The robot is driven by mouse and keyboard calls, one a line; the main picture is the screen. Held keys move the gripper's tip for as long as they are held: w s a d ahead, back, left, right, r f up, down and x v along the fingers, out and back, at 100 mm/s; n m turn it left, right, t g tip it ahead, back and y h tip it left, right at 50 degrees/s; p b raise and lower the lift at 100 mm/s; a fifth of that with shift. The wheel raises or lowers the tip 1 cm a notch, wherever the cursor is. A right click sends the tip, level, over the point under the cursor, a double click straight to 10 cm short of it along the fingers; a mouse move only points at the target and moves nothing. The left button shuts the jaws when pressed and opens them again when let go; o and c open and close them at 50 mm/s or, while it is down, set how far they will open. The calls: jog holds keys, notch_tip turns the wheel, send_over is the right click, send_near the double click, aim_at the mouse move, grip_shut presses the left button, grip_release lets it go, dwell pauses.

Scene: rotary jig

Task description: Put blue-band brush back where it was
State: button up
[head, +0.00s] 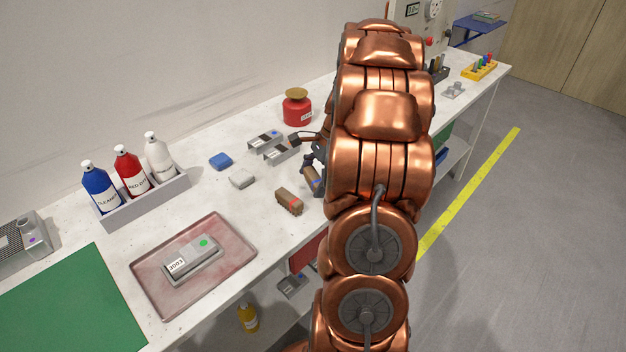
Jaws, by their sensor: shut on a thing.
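The blue-band brush (309,176) is a brown block with a blue mark, seen at the left edge of my copper arm. My gripper (317,163), dark and mostly hidden behind the arm, is shut on it. The brush looks tilted, close over the white bench; whether it touches the bench cannot be told. A similar brown brush with a red band (289,202) lies on the bench just to the left and nearer the front edge.
A bottle rack (146,203) and reddish tray (228,255) with a labelled grey part (191,262) are left. My arm hides the bench's middle right.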

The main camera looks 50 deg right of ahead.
aim_at(309, 192)
jog(key=shift+w+d+f+p, duration=0.1)
jog(key=shift+w+d+p, duration=0.2)
jog(key=shift+w+d, duration=0.75)
jog(key=shift+d+f+p, duration=0.1)
jog(key=shift+f+p, duration=0.5)
jog(key=shift+f, duration=1.2)
jog(key=o, duration=1)
jog(key=shift+f, duration=0.15)
jog(key=shift+c, duration=0.2)
